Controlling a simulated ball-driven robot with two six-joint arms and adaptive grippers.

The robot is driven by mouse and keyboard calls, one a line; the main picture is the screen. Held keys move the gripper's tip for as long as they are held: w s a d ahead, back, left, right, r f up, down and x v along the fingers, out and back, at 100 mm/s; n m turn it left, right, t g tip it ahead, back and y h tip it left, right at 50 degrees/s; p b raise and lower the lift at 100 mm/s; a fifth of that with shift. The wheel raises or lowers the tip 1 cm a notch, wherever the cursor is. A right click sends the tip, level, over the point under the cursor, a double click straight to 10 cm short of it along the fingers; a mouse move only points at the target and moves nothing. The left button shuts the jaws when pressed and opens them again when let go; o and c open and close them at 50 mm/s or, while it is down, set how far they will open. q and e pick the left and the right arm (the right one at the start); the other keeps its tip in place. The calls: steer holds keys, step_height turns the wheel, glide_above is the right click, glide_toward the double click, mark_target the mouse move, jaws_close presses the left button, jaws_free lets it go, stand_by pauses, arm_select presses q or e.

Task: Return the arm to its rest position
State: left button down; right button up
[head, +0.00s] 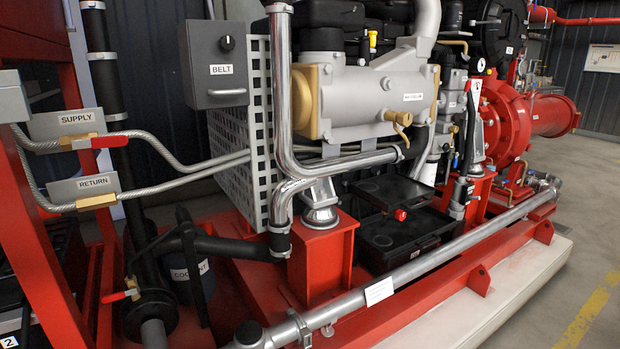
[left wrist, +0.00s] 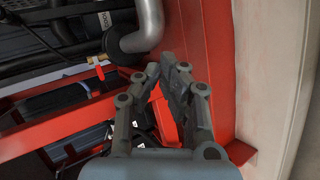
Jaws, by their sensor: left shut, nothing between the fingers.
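My left gripper (left wrist: 165,70) shows in the left wrist view with its two grey fingers drawn together at the tips. Nothing is held between them. Behind the fingers is a red frame rail (left wrist: 212,75). A silver pipe elbow (left wrist: 150,32) lies just beyond the fingertips, up and to the left; I cannot tell the gap between them. I cannot make out either gripper for certain in the head view. My right gripper is not in view.
The fire pump's red base (head: 420,270) and long silver pipe (head: 440,255) cross the head view. A grey BELT box (head: 219,85), red-handled SUPPLY valve (head: 108,141) and COOLANT container (head: 190,280) stand left. Open floor (head: 580,225) lies right. A pale ledge (left wrist: 268,75) borders the rail.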

arm_select(q)
steer(key=s+a+f+m+g, duration=0.1)
steer(key=s+f+m+g, duration=0.2)
steer(key=s, duration=0.9)
steer(key=s+f+m+g, duration=0.4)
steer(key=s+f+m, duration=0.5)
steer(key=s, duration=0.4)
steer(key=s+a+f+m+g, duration=0.1)
steer(key=s+f+m+g, duration=0.3)
steer(key=s, duration=0.9)
steer(key=f+m, duration=0.2)
steer(key=m, duration=0.1)
steer(key=shift+s+a+h+p, duration=0.15)
steer(key=shift+a+h+p, duration=0.15)
steer(key=shift+a+h, duration=0.1)
